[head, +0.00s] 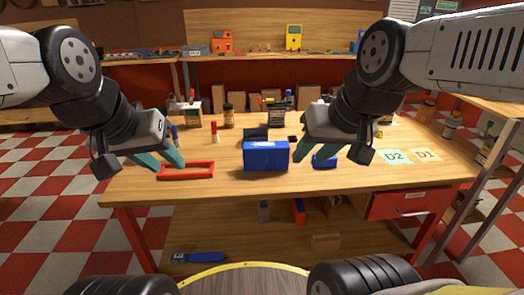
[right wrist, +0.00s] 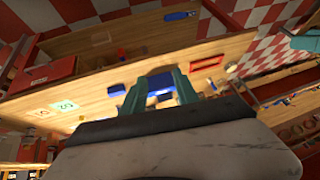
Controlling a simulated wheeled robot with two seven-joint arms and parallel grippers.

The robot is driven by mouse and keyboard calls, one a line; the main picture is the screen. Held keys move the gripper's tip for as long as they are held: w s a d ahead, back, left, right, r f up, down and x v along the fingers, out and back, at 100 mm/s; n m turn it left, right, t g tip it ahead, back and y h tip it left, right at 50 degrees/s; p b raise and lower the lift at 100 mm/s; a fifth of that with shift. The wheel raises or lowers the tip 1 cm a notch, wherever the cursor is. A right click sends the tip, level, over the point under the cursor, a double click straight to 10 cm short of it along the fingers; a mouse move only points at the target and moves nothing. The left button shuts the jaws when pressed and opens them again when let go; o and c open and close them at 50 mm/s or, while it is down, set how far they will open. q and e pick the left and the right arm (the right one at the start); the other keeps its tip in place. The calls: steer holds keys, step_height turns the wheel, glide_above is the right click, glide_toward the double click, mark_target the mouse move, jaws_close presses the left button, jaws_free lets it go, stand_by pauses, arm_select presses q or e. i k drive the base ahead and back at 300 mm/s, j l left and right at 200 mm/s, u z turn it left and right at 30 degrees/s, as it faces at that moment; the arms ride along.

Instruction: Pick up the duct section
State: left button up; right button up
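I cannot tell for sure which thing is the duct section. A blue box-like part (head: 266,158) stands at the middle of the table, near its front edge. It also shows beyond the fingers in the right wrist view (right wrist: 160,82). A smaller, low blue piece (head: 325,162) lies to its right, and a red rectangular frame (head: 186,171) lies to its left. My left gripper (head: 160,162) is open and empty above the frame's left end. My right gripper (head: 314,154) is open and empty, above and right of the blue part; its fingers partly cover the low blue piece.
The wooden table (head: 225,185) has bottles, a rack and small dark pieces toward its back. Cards marked D2 (head: 394,157) and D1 (head: 427,155) lie at the right. A red drawer (head: 400,204) hangs below. The front strip is mostly clear.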

mark_target(260, 155)
steer(key=i+l+u, duration=0.25)
steer(key=i+l, duration=0.15)
steer(key=l, duration=0.2)
steer(key=i+l+u, duration=0.25)
steer(key=l, duration=0.4)
steer(key=i+l+u, duration=0.1)
steer(key=i+l, duration=0.15)
steer(key=l, duration=0.15)
